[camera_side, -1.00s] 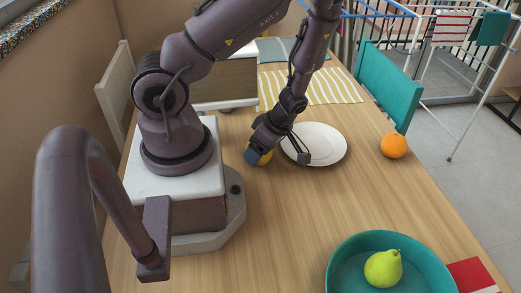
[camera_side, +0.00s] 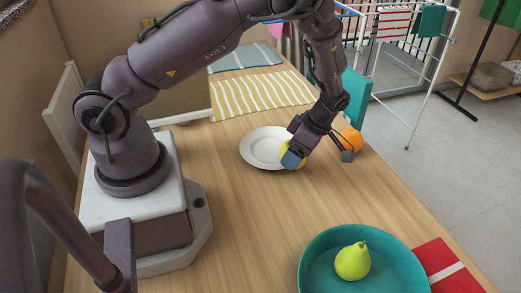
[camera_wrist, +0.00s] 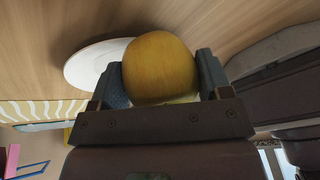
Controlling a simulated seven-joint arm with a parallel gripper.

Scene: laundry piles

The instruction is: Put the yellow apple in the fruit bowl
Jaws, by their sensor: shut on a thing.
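The yellow apple (camera_wrist: 160,68) sits between the two fingers of my gripper (camera_wrist: 162,80) in the wrist view. My gripper is shut on it. In the side view my gripper (camera_side: 318,158) is at the right of the white plate, and only part of the apple (camera_side: 285,148) shows behind a blue-grey finger. The teal fruit bowl (camera_side: 318,268) stands at the front of the table, nearer the camera than my gripper. A green-yellow pear (camera_side: 352,261) lies in it. The front of the bowl is cut off by the picture edge.
The white plate (camera_side: 258,149) lies just left of my gripper. An orange (camera_side: 353,141) is behind it, partly hidden. A red cloth (camera_side: 448,268) lies right of the bowl. A striped yellow mat (camera_side: 262,97) is at the back. The table between gripper and bowl is clear.

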